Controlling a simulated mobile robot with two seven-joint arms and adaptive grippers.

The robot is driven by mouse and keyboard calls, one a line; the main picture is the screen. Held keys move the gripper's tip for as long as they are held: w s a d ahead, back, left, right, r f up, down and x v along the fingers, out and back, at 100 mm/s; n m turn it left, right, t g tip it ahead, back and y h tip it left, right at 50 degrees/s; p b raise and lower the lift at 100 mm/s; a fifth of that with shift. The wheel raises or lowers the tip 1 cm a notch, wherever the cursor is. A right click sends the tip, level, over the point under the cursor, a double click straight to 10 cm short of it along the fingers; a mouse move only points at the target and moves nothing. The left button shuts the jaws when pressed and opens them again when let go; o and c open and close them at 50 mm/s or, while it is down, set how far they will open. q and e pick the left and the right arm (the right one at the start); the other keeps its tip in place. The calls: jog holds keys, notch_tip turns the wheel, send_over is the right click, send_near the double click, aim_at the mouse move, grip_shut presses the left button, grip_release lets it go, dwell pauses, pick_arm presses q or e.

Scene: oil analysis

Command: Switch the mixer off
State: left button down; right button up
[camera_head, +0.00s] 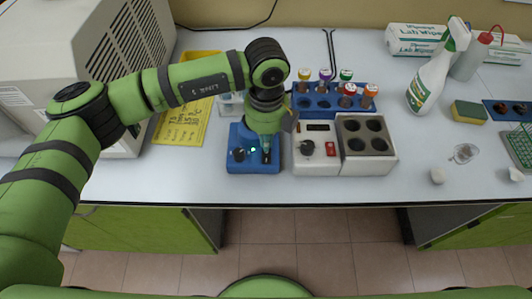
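The mixer appears to be the small blue device (239,166) on the bench. It has a dark knob (238,154) on its front left and a small lit green-blue light (253,149). My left gripper (266,156) points down over the right part of the mixer, with its tips at or just above the front face, right of the light. I cannot tell whether it touches. The gripper and wrist hide the mixer's top right, and the finger gap is not clear. My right gripper is not in view.
A white heater (306,167) with a knob, a red switch and a dark block of wells stands close right of the mixer. Behind is a blue rack (322,113) with several capped tubes. A yellow sheet (182,125) lies left; a spray bottle (432,78) stands right.

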pick_arm(q)
jog(key=shift+f+b, duration=1)
jog(key=shift+f, duration=0.15)
jog(key=shift+r, duration=0.1)
dwell(0.3)
jog(key=shift+r+p, duration=0.6)
jog(key=shift+r, duration=0.3)
jog(key=shift+r+p, duration=1.1)
jog(key=shift+r, duration=1.5)
